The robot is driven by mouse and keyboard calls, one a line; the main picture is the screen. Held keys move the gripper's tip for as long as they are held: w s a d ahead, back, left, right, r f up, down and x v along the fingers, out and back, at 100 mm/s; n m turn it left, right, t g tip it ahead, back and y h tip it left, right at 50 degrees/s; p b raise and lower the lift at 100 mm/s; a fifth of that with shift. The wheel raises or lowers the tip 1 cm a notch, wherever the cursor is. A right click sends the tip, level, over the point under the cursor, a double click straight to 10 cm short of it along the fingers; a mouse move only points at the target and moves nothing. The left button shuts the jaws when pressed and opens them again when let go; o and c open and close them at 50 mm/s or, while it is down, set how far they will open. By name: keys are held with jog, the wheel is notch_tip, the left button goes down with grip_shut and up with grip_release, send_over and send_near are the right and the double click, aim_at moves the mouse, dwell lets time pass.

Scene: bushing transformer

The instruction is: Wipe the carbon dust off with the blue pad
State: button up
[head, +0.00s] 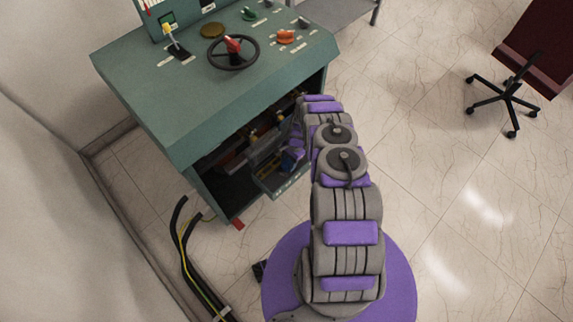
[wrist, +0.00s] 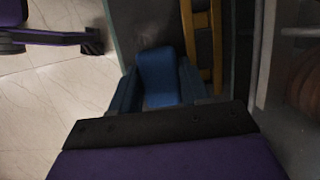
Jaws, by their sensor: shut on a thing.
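My gripper (wrist: 160,95) is shut on the blue pad (wrist: 160,75), which shows between its two fingers in the wrist view. The pad is in front of a dark grey surface inside the cabinet. A faint lighter smudge shows just above or at the pad's far end; I cannot tell if the pad touches the surface. In the head view my purple and grey arm reaches into the open front of the green cabinet (head: 215,105), and the gripper and pad are mostly hidden there. I cannot make out carbon dust clearly.
A yellow bar (wrist: 203,45) stands just right of the pad in the wrist view. The console top has a handwheel (head: 233,52) and several knobs. Black cables (head: 185,250) lie on the floor at left. A wheeled chair (head: 515,85) stands far right; floor between is clear.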

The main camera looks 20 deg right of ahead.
aim_at(271, 184)
jog(key=shift+s+d+r+p, duration=0.1)
jog(key=shift+s+d+p, duration=0.05)
jog(key=shift+d+p, duration=0.3)
jog(key=shift+s+a, duration=0.15)
jog(key=shift+s+a+f+p, duration=0.1)
jog(key=shift+s+a+p, duration=0.2)
jog(key=shift+a, duration=0.45)
jog(key=shift+s+a+f+p, duration=0.1)
jog(key=shift+s+a, duration=0.25)
jog(key=shift+a, duration=0.35)
jog(key=shift+s+a+r+p, duration=0.1)
jog(key=shift+s+a+p, duration=0.25)
jog(key=shift+a, duration=0.45)
jog(key=shift+s+a+r+p, duration=0.1)
jog(key=shift+s+a+p, duration=0.1)
jog(key=shift+a+p, duration=0.45)
jog(key=shift+s+a+p, duration=0.2)
jog(key=shift+s+a, duration=0.05)
jog(key=shift+a, duration=0.7)
jog(key=shift+s+a+f+p, duration=0.1)
jog(key=shift+s+a+p, duration=0.15)
jog(key=shift+a, duration=0.35)
jog(key=shift+s+a+f+p, duration=0.1)
jog(key=shift+s+a+p, duration=0.1)
jog(key=shift+a, duration=0.35)
jog(key=shift+r, duration=0.15)
